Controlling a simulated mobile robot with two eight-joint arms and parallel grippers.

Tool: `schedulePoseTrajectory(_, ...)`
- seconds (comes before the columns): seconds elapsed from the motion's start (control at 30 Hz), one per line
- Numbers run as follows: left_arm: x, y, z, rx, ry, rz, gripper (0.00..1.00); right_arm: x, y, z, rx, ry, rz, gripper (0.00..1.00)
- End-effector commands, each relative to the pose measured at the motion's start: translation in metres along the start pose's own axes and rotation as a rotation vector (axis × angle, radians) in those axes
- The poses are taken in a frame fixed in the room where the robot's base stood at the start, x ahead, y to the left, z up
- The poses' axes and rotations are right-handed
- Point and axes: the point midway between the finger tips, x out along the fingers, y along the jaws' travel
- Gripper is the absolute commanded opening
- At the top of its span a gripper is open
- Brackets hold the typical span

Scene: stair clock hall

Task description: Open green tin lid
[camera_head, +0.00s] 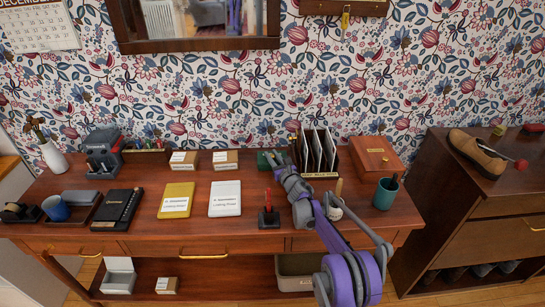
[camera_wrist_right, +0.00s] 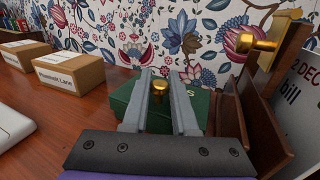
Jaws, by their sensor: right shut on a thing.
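My right gripper (camera_wrist_right: 160,80) is shut on that knob, one finger on each side. The lid looks in place on the tin, but its seam is hidden, so I cannot tell whether it has lifted. My left gripper is not in view.
The letter rack (camera_head: 314,155) with upright papers stands close right of the tin. A wooden box (camera_head: 377,155) and teal cup (camera_head: 386,194) are farther right. Labelled card boxes (camera_head: 225,160) stand to the left. A red pen in a holder (camera_head: 268,215) is in front.

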Motion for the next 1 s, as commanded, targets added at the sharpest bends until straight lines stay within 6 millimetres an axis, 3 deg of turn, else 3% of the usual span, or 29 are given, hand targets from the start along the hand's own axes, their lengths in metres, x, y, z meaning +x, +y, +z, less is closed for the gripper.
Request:
schedulePoseTrajectory(0.57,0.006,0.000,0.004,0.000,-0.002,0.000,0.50,0.001,0.000,0.001,0.009,0.026,0.000,0.00)
schedulePoseTrajectory(1.0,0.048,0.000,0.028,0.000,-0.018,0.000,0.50,0.012,-0.005,0.009,0.091,0.231,0.000,0.00)
